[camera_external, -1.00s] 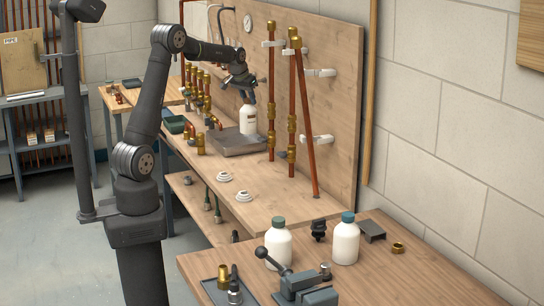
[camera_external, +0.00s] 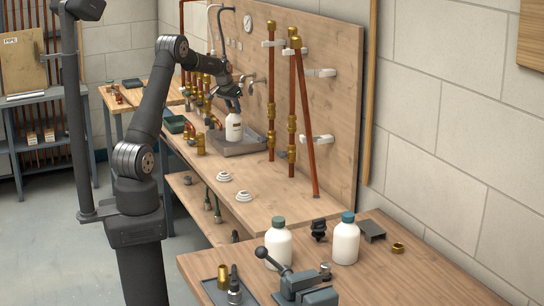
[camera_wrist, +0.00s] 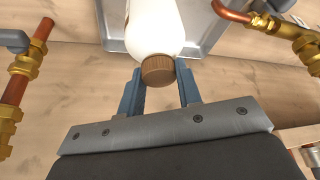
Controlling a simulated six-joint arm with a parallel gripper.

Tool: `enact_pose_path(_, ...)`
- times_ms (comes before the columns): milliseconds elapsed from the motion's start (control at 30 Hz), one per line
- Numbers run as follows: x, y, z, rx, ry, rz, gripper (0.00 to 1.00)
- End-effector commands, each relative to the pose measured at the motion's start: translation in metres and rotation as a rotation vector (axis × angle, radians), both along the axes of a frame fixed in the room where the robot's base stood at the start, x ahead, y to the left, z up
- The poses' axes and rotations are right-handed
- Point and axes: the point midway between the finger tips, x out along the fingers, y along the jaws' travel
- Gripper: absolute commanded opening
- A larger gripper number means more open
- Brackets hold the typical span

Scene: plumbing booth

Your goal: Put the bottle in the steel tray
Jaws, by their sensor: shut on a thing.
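My gripper (camera_external: 233,106) is shut on a white bottle (camera_external: 233,128) with a brown cap, which hangs upright below it. In the wrist view the fingers (camera_wrist: 160,70) sit on either side of the cap, and the white body of the bottle (camera_wrist: 153,28) reaches away from them. The steel tray (camera_external: 247,148) lies on the long wooden bench, and the bottle is over it in the external view. The tray's rim (camera_wrist: 112,30) shows behind the bottle in the wrist view. I cannot tell whether the bottle's base touches the tray floor.
Copper pipes with brass fittings (camera_external: 292,120) stand right of the tray against the wooden backboard. Brass and copper fittings (camera_external: 200,146) stand left of it. Two other white bottles, one with a green cap (camera_external: 278,246) and one with a blue-green cap (camera_external: 346,243), stand on the near table.

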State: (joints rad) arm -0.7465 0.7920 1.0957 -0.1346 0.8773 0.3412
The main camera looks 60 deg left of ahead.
Motion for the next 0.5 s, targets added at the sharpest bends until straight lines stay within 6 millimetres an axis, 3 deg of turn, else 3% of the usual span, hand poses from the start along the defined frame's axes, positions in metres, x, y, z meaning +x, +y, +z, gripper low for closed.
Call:
enact_pose_path(233,0.000,0.000,-0.033,0.000,0.002,0.000,0.00)
enact_pose_path(500,0.000,0.000,-0.036,0.002,0.000,0.001,0.00)
